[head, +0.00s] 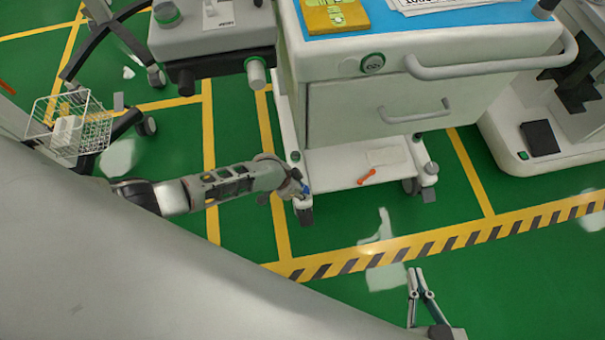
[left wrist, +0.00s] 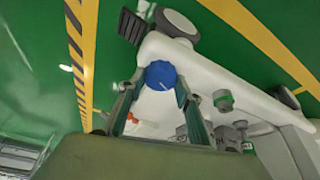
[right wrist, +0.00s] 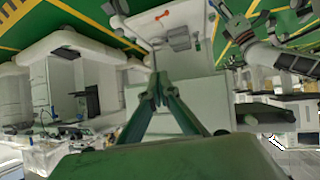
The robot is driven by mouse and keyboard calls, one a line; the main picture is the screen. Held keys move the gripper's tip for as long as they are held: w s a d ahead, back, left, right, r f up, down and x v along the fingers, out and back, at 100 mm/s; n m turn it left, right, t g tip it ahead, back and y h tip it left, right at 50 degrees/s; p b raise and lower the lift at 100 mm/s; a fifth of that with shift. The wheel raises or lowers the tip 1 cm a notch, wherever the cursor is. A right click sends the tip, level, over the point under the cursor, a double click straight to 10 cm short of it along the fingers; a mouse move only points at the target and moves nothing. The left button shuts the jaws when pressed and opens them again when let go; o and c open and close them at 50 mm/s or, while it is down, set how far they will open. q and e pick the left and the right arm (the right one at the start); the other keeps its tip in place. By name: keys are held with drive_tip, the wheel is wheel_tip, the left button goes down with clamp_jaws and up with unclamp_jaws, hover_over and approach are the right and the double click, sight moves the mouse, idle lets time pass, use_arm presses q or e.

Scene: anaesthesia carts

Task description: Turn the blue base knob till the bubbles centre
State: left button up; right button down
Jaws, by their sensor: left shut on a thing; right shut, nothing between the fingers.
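The blue base knob (left wrist: 161,75) has a white pointer line and sits on the cart's white base (left wrist: 205,80), near a castor. My left gripper (left wrist: 158,86) is shut on the knob, one finger on each side of it. In the head view the left gripper (head: 300,190) reaches the front left corner of the cart base, and only a bit of blue shows there. I cannot make out any level bubbles.
The cart body (head: 350,120) with its drawers and handle stands above the base. An orange-red tool (head: 367,177) and a pale card (head: 385,156) lie on the base. A wire basket (head: 75,125) is at left. Striped tape (head: 430,245) crosses the open green floor in front.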

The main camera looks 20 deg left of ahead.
use_arm(q)
drive_tip(key=m, duration=0.1)
drive_tip(key=m+g+b, duration=0.1)
drive_tip(key=f+m+b, duration=0.1)
drive_tip(key=shift+s+a+m+h, duration=0.15)
drive_tip(key=shift+s+m+h, duration=0.15)
drive_tip(key=shift+h, duration=0.1)
drive_tip(key=m+b, duration=0.1)
drive_tip(key=m+g+b, duration=0.1)
drive_tip(key=m, duration=0.1)
drive_tip(key=shift+w+r, duration=0.2)
drive_tip(key=shift+w+r+m+g+h, duration=0.15)
drive_tip(key=shift+m+g+h, duration=0.2)
drive_tip(key=shift+m, duration=0.25)
use_arm(e)
drive_tip(key=shift+w+a+r+m+t+y, duration=0.15)
drive_tip(key=shift+w+a+r+m+y, duration=0.2)
drive_tip(key=shift+a, duration=0.4)
drive_tip(key=shift+w+a+r+m+t+y, duration=0.1)
drive_tip(key=shift+a+r+m+t, duration=0.1)
drive_tip(key=shift+a+r+m, duration=0.4)
drive_tip(key=shift+w+a+r+m+t+y, duration=0.15)
drive_tip(key=shift+w+a+r, duration=0.15)
drive_tip(key=shift+a, duration=0.55)
use_arm(q)
drive_tip(key=o, duration=1.1)
use_arm(e)
drive_tip(key=shift+s, duration=0.15)
